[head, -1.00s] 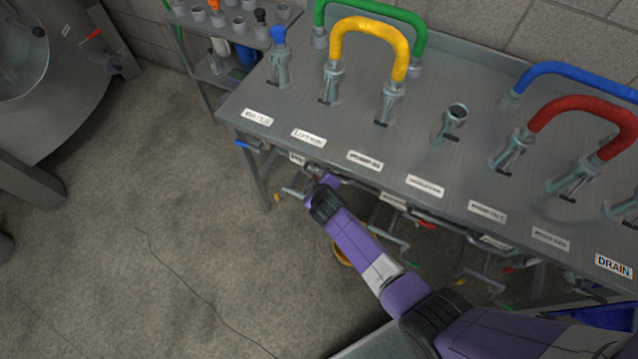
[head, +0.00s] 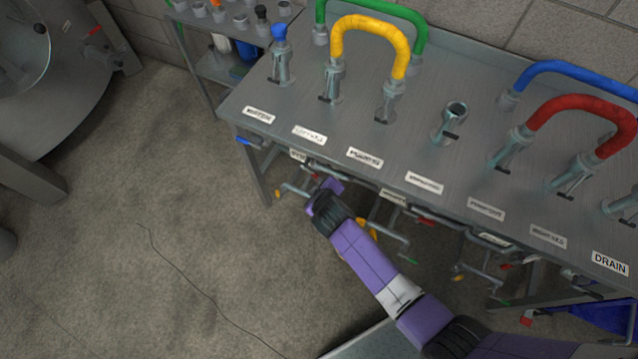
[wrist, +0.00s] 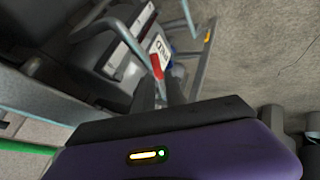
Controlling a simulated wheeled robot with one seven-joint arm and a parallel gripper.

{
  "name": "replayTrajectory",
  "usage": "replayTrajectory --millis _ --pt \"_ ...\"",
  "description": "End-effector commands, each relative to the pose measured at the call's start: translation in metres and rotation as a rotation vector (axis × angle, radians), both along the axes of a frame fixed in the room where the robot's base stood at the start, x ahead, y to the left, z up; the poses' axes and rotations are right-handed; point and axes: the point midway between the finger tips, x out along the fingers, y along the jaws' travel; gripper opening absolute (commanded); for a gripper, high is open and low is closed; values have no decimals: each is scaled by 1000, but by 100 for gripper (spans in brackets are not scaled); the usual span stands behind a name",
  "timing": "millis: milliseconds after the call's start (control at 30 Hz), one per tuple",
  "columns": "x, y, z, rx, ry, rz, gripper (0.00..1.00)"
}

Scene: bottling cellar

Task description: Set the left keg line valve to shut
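A steel bench (head: 290,95) carries a row of pipe stubs, with small labels along its top and front edge. Its front-edge label plate (head: 297,155) at the left is too small to read. In the wrist view a red lever (wrist: 157,66) sits by a white label (wrist: 160,48) under the bench edge; I cannot tell for certain that it is the left keg line valve. My gripper (wrist: 160,88) has its two dark fingers a little apart, tips at the lever's near end. Whether they grip it is unclear. In the head view my purple wrist hides the fingers.
Pipework with small coloured levers hangs under the bench, including an orange piece (head: 364,230). Yellow (head: 368,28), red (head: 585,103) and blue (head: 570,70) hoses arch above the top. A side rack (head: 205,68) stands behind left.

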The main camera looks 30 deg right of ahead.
Motion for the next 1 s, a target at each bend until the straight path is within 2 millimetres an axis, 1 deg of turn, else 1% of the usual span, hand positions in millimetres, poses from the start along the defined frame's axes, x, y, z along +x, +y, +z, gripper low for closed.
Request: replayTrajectory --millis 33,67,133,233,300,367,433,533,600,700,833,933,1000 --pt "1 11 -10 0 -1 21 4" --pt "1 18 -15 1 -2 36 0" --pt "3 42 -29 -6 -6 84 0" --pt "1 76 -56 -95 7 191 0" --pt "-3 95 -72 -225 31 295 0" --pt "-6 106 -83 -365 58 388 0" --pt "-11 115 -92 -556 96 496 0" --pt "-16 116 -93 -861 170 630 0" --pt "-18 108 -82 -1036 231 681 0" --pt "-19 89 -64 -1217 322 715 0" --pt "-22 76 -55 -1336 405 745 0" --pt "-22 73 -55 -1360 429 761 0" --pt "-18 71 -58 -1361 431 766 0"
